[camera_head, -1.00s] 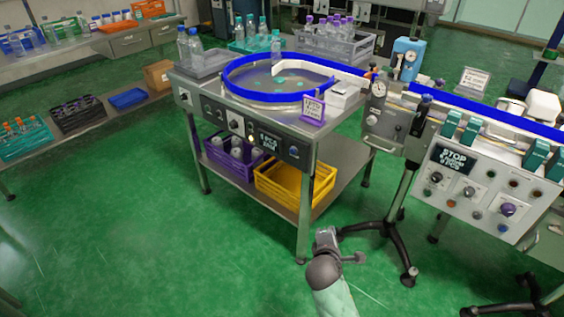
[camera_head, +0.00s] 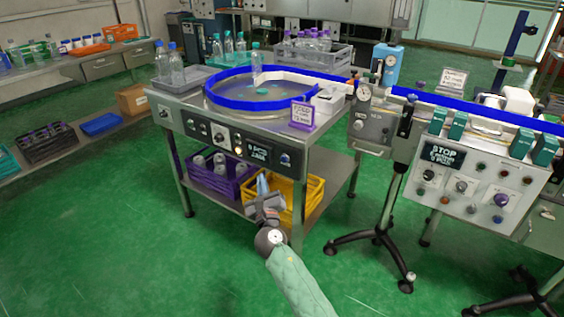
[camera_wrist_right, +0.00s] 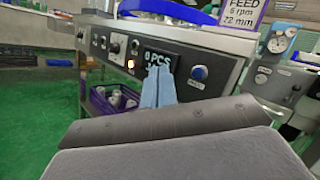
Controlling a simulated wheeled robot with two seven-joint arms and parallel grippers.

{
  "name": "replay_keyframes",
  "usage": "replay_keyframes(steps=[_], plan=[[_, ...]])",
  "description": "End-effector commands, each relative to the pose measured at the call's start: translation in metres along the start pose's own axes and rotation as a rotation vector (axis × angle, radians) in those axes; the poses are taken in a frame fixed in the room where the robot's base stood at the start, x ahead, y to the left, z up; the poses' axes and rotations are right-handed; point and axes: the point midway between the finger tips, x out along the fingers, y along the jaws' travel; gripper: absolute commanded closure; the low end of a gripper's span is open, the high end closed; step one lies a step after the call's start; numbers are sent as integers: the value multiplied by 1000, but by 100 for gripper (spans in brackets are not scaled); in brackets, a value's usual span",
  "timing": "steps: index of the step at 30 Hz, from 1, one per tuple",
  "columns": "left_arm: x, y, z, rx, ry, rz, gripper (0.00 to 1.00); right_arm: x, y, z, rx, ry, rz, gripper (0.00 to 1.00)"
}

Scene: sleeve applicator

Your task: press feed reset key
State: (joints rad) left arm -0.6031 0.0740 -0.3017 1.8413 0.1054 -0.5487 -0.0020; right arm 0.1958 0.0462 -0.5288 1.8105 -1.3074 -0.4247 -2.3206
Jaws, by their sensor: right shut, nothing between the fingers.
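The feed table's front control panel (camera_head: 225,140) carries a dark display (camera_head: 260,151), knobs and small buttons. A blue button (camera_head: 285,160) sits right of the display; it also shows in the right wrist view (camera_wrist_right: 199,73). A lit button (camera_wrist_right: 131,64) is left of the display. The key labels are too small to read, so I cannot tell which is the feed reset key. My right gripper (camera_head: 262,184) is shut and empty, in front of and below the panel. In the right wrist view its pale blue fingers (camera_wrist_right: 158,88) overlap the lower part of the display. My left gripper is not in view.
A purple crate (camera_head: 215,178) and a yellow crate (camera_head: 305,190) stand on the lower shelf behind my gripper. A purple-framed feed sign (camera_head: 303,114) stands on the table edge. A second machine panel (camera_head: 470,185) with a STOP display is at right. The green floor in front is open.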

Motion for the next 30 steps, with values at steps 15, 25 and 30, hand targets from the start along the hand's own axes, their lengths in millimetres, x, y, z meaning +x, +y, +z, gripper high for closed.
replay_keyframes(steps=[15, 25, 30], plan=[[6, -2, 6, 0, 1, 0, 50, 17, -13, -15, 1, 2, -2, 100], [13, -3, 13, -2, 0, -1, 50, 45, -33, -34, 1, 1, -1, 100], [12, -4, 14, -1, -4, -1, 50, 56, -42, -42, 2, 2, -1, 100]])
